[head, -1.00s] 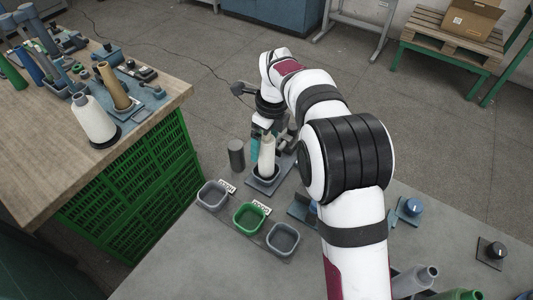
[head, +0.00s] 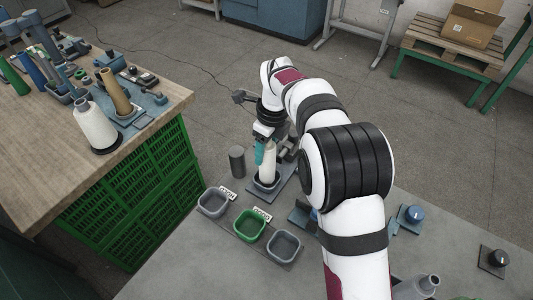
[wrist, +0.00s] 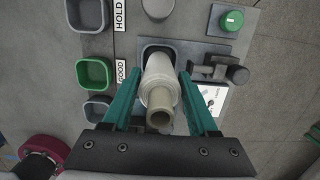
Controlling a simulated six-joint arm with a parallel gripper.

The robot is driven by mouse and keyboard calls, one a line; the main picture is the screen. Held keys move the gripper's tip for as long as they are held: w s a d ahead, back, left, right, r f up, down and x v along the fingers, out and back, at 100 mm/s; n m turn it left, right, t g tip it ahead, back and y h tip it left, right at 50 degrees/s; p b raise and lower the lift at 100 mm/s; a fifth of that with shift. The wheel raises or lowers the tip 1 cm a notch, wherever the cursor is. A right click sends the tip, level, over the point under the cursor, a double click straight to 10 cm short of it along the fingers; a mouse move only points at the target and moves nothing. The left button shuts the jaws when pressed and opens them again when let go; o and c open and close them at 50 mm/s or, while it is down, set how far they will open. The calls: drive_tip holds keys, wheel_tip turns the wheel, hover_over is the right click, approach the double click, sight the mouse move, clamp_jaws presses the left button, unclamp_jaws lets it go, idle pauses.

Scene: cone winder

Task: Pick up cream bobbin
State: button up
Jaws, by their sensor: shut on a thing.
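The cream bobbin (head: 268,163) stands upright in a dark square cup on a grey base plate, just behind the small trays. It also shows in the wrist view (wrist: 157,82), with its tan tube end facing the camera. My gripper (head: 264,152) is above and around it, its teal fingers on either side. In the wrist view my gripper (wrist: 158,92) is shut on the bobbin. The bobbin's lower end is inside the cup (wrist: 188,49), and its foot is hidden.
Grey and green trays (head: 250,221) stand in front, with a dark cylinder (head: 237,160) to the left. A lever clamp (wrist: 225,72) and a green knob (wrist: 232,20) are close by. The wooden table (head: 150,100) at left holds another pale cone (head: 96,126) and a tan one.

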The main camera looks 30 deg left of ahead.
drive_tip(key=shift+r, duration=0.5)
wheel_tip(320, 180, up, 3)
drive_tip(key=w+d+r, duration=0.3)
drive_tip(key=d+r, duration=0.8)
drive_tip(key=r, duration=0.2)
drive_tip(key=shift+d, duration=0.15)
